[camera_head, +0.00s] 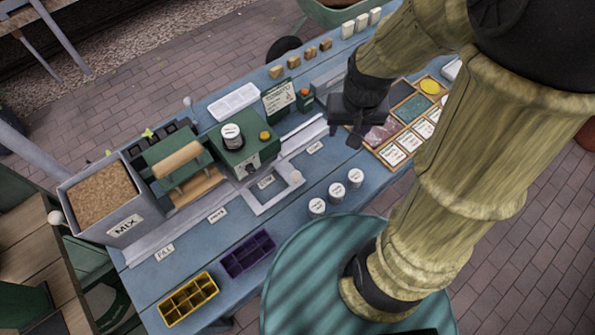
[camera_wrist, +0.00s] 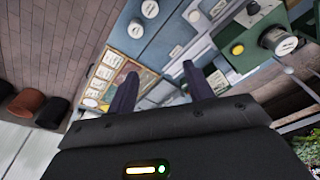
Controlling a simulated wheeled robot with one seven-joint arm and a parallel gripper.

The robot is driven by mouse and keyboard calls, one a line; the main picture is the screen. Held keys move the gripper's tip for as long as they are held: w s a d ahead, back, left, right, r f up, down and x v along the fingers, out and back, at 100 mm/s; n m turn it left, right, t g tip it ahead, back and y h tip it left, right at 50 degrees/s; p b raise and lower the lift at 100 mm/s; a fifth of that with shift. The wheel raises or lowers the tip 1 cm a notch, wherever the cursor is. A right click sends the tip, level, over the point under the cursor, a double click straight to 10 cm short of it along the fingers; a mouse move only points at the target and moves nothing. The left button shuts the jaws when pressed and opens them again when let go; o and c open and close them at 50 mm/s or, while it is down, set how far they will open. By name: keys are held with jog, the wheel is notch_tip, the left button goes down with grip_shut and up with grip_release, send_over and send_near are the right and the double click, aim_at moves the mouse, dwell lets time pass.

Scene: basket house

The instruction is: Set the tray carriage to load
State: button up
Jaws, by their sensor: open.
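The tray carriage (camera_head: 287,193) is a pale grey open frame with a round knob (camera_head: 295,177) at its right. It sits on the grey rail in front of the green machine (camera_head: 246,150), around one of the small white labels. No tray is visible in it. My gripper (camera_head: 355,132) is above the rail's right end, up and right of the carriage in the head view. In the wrist view my gripper (camera_wrist: 160,78) has its two dark fingers spread, with nothing held between them. The label lettering near the carriage is too small to read surely.
Three white-lidded jars (camera_head: 337,191) stand right of the carriage. A yellow tray (camera_head: 188,299) and a purple tray (camera_head: 248,254) lie near the table's front. A MIX bin (camera_head: 105,205) stands left. A wooden card board (camera_head: 413,120) lies right. A teal round surface (camera_head: 320,265) is in front.

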aim_at(296, 174)
jog(key=w+a+f+m+g+y+b, duration=0.2)
jog(key=w+a+f+m+g+b, duration=0.3)
jog(key=w+f, duration=0.6)
jog(key=shift+a+f+m+g+y+b, duration=0.3)
jog(key=shift+a+f+m+b, duration=0.25)
jog(key=shift+a, duration=0.5)
jog(key=shift+s+f, duration=0.1)
jog(key=p+x, duration=0.2)
jog(key=x, duration=1.5)
jog(key=shift+d+f, duration=0.1)
jog(key=shift+f, duration=0.05)
grip_shut()
